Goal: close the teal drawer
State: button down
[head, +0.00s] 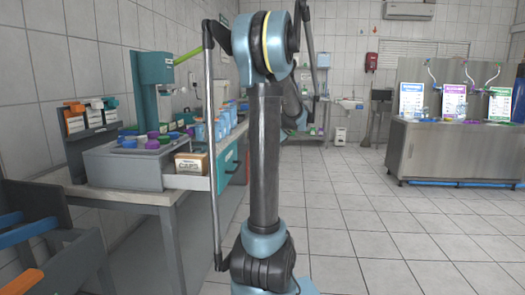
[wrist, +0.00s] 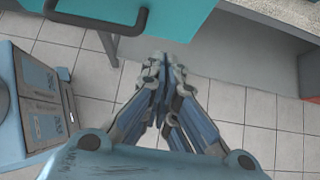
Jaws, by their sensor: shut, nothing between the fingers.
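The teal drawer (head: 228,168) shows in the head view under the bench top, left of my arm. It stands pulled out, with its pale side wall (head: 186,182) showing. In the wrist view its teal front (wrist: 165,18) fills the top middle, with a dark bar handle (wrist: 98,22) at the upper left. My gripper (wrist: 160,68) is shut and empty, its fingertips just below the teal front in the picture. I cannot tell whether they touch it. In the head view my arm hides the gripper.
A caps box (head: 191,163) sits at the drawer, seemingly inside it. The workbench (head: 135,197) holds a grey tray unit (head: 120,168), a teal press (head: 152,80) and blue cups (head: 220,128). Tiled floor (head: 370,225) is clear on the right, before a steel counter (head: 450,155).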

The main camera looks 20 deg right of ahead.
jog(key=shift+w+a+f, duration=0.4)
jog(key=shift+w+a, duration=0.05)
jog(key=shift+a, duration=0.55)
jog(key=shift+w+a+f, duration=0.4)
jog(key=shift+w+a, duration=0.1)
jog(key=shift+a, duration=0.45)
jog(key=shift+w+a+f, duration=0.4)
jog(key=shift+w+a, duration=0.05)
jog(key=shift+a, duration=0.55)
jog(key=shift+w, duration=0.1)
